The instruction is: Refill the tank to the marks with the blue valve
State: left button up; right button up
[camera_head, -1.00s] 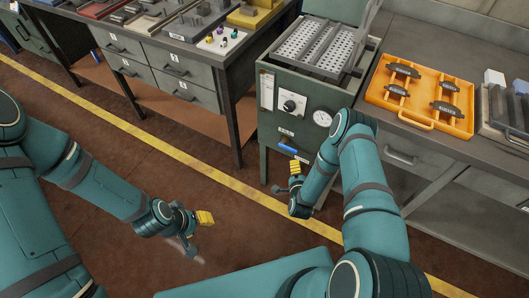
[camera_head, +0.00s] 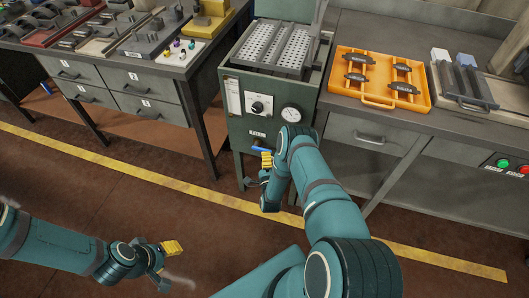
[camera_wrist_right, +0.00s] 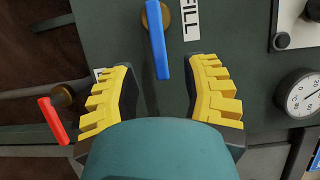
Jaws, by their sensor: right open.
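The tank is a green-grey cabinet (camera_head: 262,128) with an open perforated basin on top and a pale upright strip (camera_head: 233,96) on its front. The blue valve (camera_head: 259,149) is a small lever low on that front. In the right wrist view the blue lever (camera_wrist_right: 157,42) hangs slightly tilted beside a FILL label (camera_wrist_right: 190,18). My right gripper (camera_head: 267,170) is close in front of it. Its yellow-padded fingers (camera_wrist_right: 160,88) are open, with the lever's lower end between their tips. My left gripper (camera_head: 168,257) is over the floor, away from the tank; its opening is unclear.
A red lever (camera_wrist_right: 53,120) sits left of the fingers in the right wrist view. A round gauge (camera_head: 291,113) and a black knob (camera_head: 257,107) are above the valve. An orange tray (camera_head: 381,79) with brake shoes lies on the right bench. The floor in front is clear.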

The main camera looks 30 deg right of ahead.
aim_at(265, 149)
jog(key=shift+b+x, duration=0.45)
jog(key=shift+x, duration=2)
grip_shut()
